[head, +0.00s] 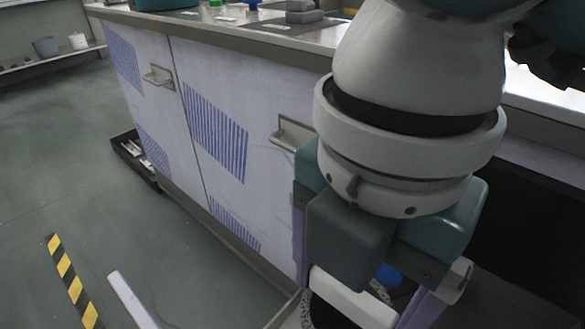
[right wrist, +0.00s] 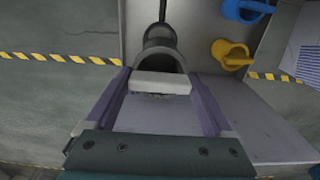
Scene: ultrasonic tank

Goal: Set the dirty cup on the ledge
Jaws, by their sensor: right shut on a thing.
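My right gripper (right wrist: 160,95) points down beside the cabinet, its purple fingers closed from both sides. A pale bar (right wrist: 160,83) lies between the fingers. A dark, round, cup-like thing (right wrist: 160,58) shows just beyond it and looks to be the held dirty cup. In the head view its dark edge (head: 324,314) shows low down beneath the wrist, mostly hidden by the gripper. A low ledge (head: 50,67) runs along the wall at the far left, well away from my gripper. My left gripper is out of view.
A grey container (head: 45,47) and a white one (head: 79,41) stand on the far ledge. A cabinet (head: 215,120) with metal handles is close by. Blue (right wrist: 245,10) and yellow (right wrist: 232,53) items lie near the gripper. Floor at left is open, with striped tape (head: 75,285).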

